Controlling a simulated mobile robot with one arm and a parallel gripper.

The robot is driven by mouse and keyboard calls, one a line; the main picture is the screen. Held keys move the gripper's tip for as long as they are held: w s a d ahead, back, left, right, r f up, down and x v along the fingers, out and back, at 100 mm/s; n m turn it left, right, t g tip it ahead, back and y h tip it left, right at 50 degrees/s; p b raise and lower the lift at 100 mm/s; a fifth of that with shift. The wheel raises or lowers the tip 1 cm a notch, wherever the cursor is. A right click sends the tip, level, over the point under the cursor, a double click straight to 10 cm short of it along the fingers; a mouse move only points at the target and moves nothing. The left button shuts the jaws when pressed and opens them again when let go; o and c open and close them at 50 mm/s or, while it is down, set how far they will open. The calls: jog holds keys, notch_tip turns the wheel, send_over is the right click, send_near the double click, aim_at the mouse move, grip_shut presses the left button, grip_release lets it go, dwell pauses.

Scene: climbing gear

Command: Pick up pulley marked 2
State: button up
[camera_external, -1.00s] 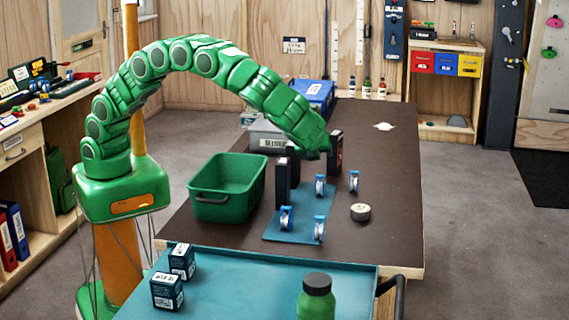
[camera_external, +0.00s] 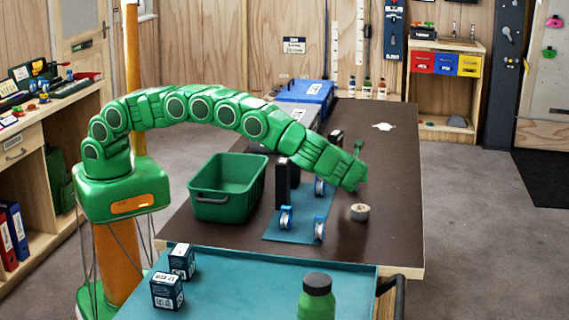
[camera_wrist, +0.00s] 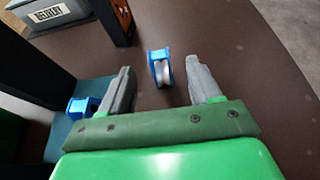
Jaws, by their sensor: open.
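Blue pulleys with pale wheels stand on and beside a blue mat (camera_external: 292,232). In the external view, one pulley is at the front left (camera_external: 285,218), one at the front right (camera_external: 319,230), and one behind them (camera_external: 320,187). In the wrist view my gripper (camera_wrist: 160,84) is open and empty. A pulley (camera_wrist: 161,68) stands on the brown table just ahead, between the lines of the fingers. Another pulley (camera_wrist: 78,107) is left of the left finger. No number is readable on any pulley.
A green bin (camera_external: 228,190) stands left of the mat. Dark upright boxes (camera_external: 283,185) stand at the mat's left and back. The table's right side is mostly clear.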

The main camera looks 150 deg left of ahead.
jog(key=shift+x, duration=4)
jog(key=shift+d, duration=0.1)
jog(key=c, duration=1.1)
